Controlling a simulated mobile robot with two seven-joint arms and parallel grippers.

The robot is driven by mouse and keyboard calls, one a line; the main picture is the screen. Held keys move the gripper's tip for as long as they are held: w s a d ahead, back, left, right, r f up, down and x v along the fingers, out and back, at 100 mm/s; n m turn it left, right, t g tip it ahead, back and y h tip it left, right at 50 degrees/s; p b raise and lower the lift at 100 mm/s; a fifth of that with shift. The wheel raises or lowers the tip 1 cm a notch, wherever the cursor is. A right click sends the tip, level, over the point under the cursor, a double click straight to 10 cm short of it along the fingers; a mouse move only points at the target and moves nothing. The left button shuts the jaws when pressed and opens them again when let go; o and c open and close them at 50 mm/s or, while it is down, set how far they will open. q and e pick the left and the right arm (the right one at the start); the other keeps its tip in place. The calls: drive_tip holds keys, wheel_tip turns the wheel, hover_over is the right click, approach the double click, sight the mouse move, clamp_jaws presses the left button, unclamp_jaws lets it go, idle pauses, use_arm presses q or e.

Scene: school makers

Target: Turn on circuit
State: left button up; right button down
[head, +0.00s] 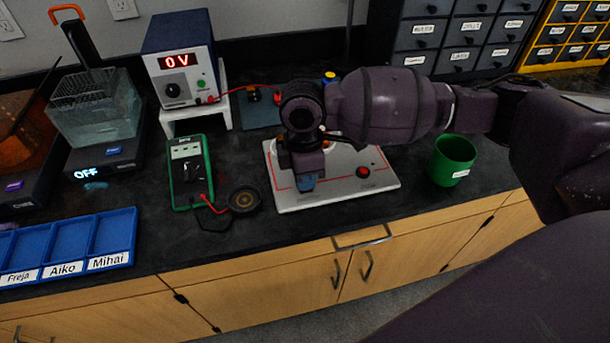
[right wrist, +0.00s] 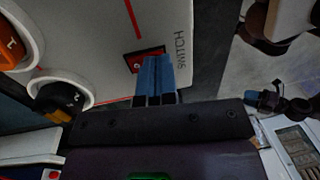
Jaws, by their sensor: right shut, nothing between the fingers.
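The white circuit board (head: 340,196) with red lines lies on the bench in the head view. A red button (head: 362,172) sits on its right part. My right gripper (head: 306,184) is shut and empty, pointing down over the board's left front part. In the right wrist view its blue fingertips (right wrist: 155,62) overlap a red and black switch (right wrist: 132,62) beside the printed word SWITCH. I cannot tell whether they touch it. The fingers partly cover the switch. A dark gripper with a blue tip, seemingly my left one (right wrist: 262,99), shows small in the right wrist view; its opening is unclear.
A power supply (head: 181,62) reading 0 V stands on a white stand behind left. A green multimeter (head: 190,172) is left of the board, a green cup (head: 453,160) right. A blue tray (head: 70,245) lies front left. The bench's front edge is close to the board.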

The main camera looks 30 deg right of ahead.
drive_tip(key=shift+f, duration=0.1)
idle(0.3)
drive_tip(key=shift+w+d+r, duration=0.2)
drive_tip(key=shift+w+r, duration=0.1)
drive_tip(key=shift+w, duration=0.4)
